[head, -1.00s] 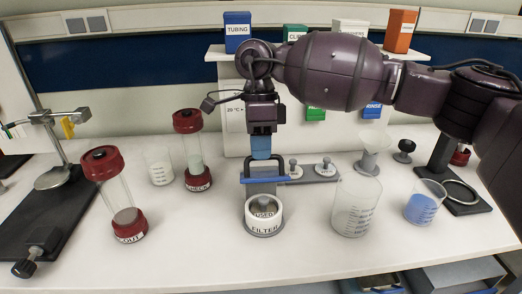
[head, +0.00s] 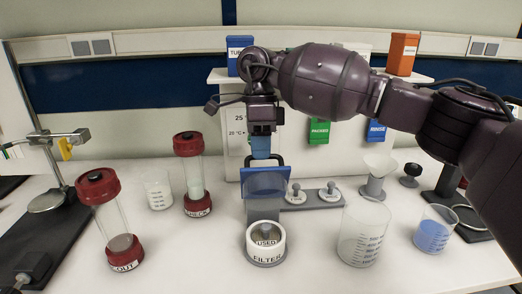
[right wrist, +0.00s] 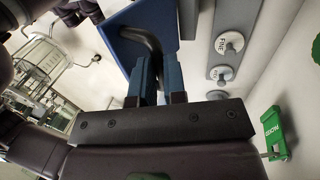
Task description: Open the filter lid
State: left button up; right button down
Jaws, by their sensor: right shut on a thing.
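The blue filter lid (head: 266,184) stands raised and tilted up behind the white round filter cup (head: 265,250), which is marked FILTER. The top of a piece marked USED (head: 265,237) shows inside the cup. My right gripper (head: 261,154) is above the lid, its blue fingers shut on the lid's dark handle (head: 281,160). The right wrist view shows the same handle (right wrist: 152,45) between the fingers, with the blue lid (right wrist: 125,35) beside it. My left gripper is not in view.
A large glass beaker (head: 361,235) and a beaker of blue liquid (head: 433,236) stand farther right. Red-capped columns (head: 193,175) stand left. The white bench front is clear.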

jog(key=shift+f, duration=0.75)
jog(key=c, duration=1.5)
grip_release()
jog(key=shift+c, duration=0.2)
jog(key=o, duration=0.4)
jog(key=shift+w, duration=0.3)
jog(key=v, duration=1.1)
jog(key=shift+s+r, duration=0.2)
jog(key=shift+r, duration=0.05)
